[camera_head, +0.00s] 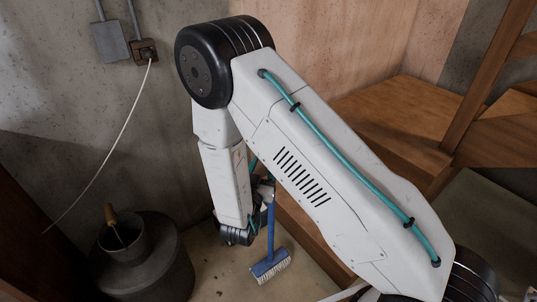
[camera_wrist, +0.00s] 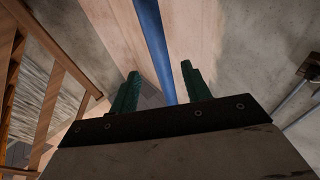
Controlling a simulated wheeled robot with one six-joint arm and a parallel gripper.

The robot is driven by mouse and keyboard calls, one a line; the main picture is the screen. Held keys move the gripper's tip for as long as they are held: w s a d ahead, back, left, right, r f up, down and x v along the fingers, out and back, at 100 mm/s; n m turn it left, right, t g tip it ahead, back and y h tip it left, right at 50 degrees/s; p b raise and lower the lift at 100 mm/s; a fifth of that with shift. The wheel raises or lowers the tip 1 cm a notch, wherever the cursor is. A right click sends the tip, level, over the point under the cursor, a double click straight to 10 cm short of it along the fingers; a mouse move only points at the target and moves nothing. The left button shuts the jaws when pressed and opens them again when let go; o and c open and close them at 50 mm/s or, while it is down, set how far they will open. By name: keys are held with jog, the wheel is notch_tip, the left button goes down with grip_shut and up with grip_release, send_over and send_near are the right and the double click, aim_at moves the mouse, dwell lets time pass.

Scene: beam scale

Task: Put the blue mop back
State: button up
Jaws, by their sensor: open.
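The blue mop (camera_head: 270,265) stands upright on the floor in the head view, with a blue head and pale bristles. My arm hides the upper part of its handle. My gripper (camera_wrist: 160,72) has two green fingers, spread apart, in the wrist view. The blue handle (camera_wrist: 150,30) runs down between them in the picture, nearer the right finger at its lower end, with gaps on both sides. I cannot tell how deep the handle sits between the fingers. In the head view my gripper is mostly hidden beside the handle.
A dark metal can (camera_head: 150,262) with a wooden-handled tool (camera_head: 112,219) stands at the lower left. Wooden steps (camera_head: 400,115) rise on the right. A grey wall box (camera_head: 110,42) and a white cable (camera_head: 120,135) are on the concrete wall. Some bare floor (camera_head: 212,270) shows left of the mop.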

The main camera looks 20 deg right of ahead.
jog(key=shift+r+v, duration=0.35)
jog(key=shift+v, duration=1.6)
jog(key=w+a+r+g+y, duration=0.2)
jog(key=w+r+g+y, duration=0.4)
jog(key=r+y, duration=0.4)
jog(key=s+r+n+g+y, duration=0.2)
jog(key=s+r+n+y, duration=0.2)
jog(key=s+r, duration=0.5)
jog(key=s+d+r+n+g, duration=0.1)
jog(key=s+d, duration=0.3)
jog(key=s, duration=0.4)
jog(key=s+d+r+n+g+h, duration=0.1)
jog(key=s+d+r+g, duration=0.2)
jog(key=s, duration=0.6)
jog(key=s+d+r+n+g+h, duration=0.1)
jog(key=s+d+r+g, duration=0.1)
jog(key=s+d, duration=0.3)
jog(key=s+g, duration=0.1)
jog(key=s, duration=0.2)
jog(key=shift+s, duration=0.3)
jog(key=shift+d, duration=0.1)
